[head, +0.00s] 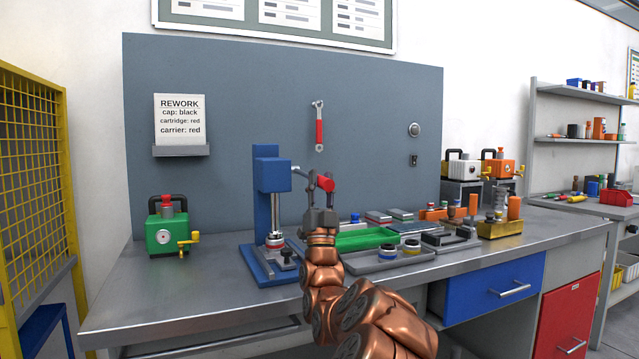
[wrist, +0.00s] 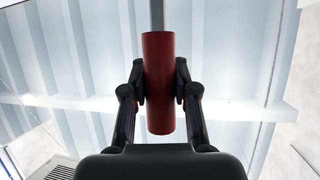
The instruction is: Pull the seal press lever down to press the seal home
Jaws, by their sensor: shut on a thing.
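The blue seal press (head: 271,175) stands on the workbench, with its base plate flat on the top. Its lever (head: 305,176) reaches out to the right from the press head and ends in a red grip (head: 326,182). My gripper (head: 321,190) is at the red grip, shut on it from below. In the wrist view the red grip (wrist: 158,85) sits between the two black fingers, which touch its sides.
A green pump unit (head: 167,231) stands left of the press. A grey tray (head: 390,262) with round parts and a green bin (head: 366,240) lie to the right, close to my arm. A red wrench (head: 319,128) hangs on the grey back panel (head: 230,110). The front left bench top is clear.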

